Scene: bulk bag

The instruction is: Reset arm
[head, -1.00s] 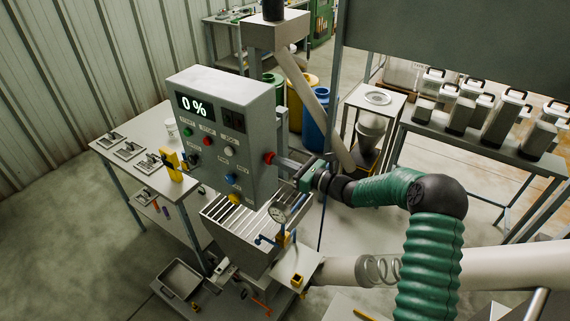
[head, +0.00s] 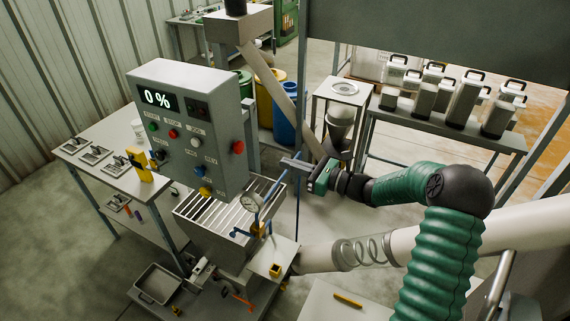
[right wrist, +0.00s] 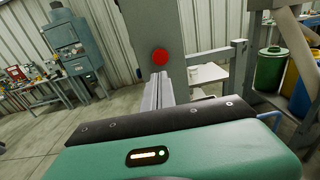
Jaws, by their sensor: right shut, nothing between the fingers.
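My right gripper (head: 290,162) hangs in free air to the right of the grey control box (head: 188,130), with its fingers together and nothing between them. The fingers point left toward the box. The red button (head: 238,147) on the box's right side is apart from the fingertips, with a gap between. In the right wrist view my shut fingers (right wrist: 158,92) reach forward below the red button (right wrist: 160,57). My left gripper is in neither view.
Blue pipework (head: 270,200) rises close to my right gripper. A bench with several metal canisters (head: 465,100) is at the back right. Floor is clear at the left.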

